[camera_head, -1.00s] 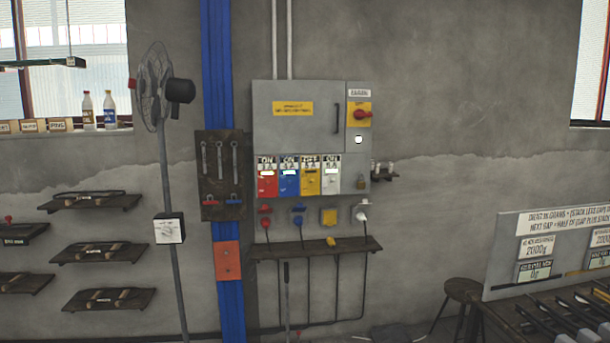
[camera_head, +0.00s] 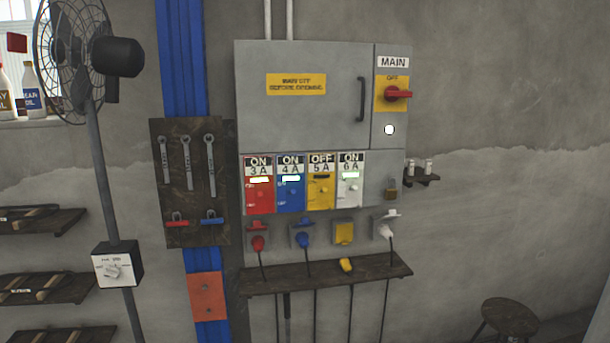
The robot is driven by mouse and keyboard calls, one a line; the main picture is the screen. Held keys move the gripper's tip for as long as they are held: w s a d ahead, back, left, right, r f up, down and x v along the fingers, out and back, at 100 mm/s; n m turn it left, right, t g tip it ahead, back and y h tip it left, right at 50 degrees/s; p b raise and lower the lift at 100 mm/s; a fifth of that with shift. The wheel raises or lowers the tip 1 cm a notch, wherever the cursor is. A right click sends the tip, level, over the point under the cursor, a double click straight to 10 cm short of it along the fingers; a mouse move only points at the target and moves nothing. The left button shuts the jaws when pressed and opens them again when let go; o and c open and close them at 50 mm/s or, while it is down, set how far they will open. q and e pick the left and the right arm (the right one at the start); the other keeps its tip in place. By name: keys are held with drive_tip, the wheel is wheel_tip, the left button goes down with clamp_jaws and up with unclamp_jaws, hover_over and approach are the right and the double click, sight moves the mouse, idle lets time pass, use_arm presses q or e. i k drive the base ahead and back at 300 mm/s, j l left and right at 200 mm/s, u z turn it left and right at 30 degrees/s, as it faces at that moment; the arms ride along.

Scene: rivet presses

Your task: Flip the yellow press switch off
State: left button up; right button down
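The yellow press switch (camera_head: 321,190) is on the grey electrical cabinet (camera_head: 300,110), third in a row of coloured switches. Its label reads OFF 5A, and its small window is dark, unlike the lit windows beside it. The red switch (camera_head: 259,195), blue switch (camera_head: 290,193) and white switch (camera_head: 350,190) read ON. Below it, the yellow socket (camera_head: 343,233) has no plug in it. A yellow plug (camera_head: 346,265) lies on the wooden shelf (camera_head: 300,278). Neither of my grippers is in view.
A red MAIN knob (camera_head: 397,94) sits at the cabinet's upper right, by an OFF label. A standing fan (camera_head: 95,190) and a tool board (camera_head: 190,190) stand to the left. A stool (camera_head: 510,318) is at lower right. The wall right of the cabinet is mostly bare.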

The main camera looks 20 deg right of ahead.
sight(322, 166)
drive_tip(key=i+l+u, duration=0.1)
drive_tip(key=i, duration=0.45)
drive_tip(key=i+l, duration=0.3)
drive_tip(key=i, duration=0.2)
drive_tip(key=u, duration=0.05)
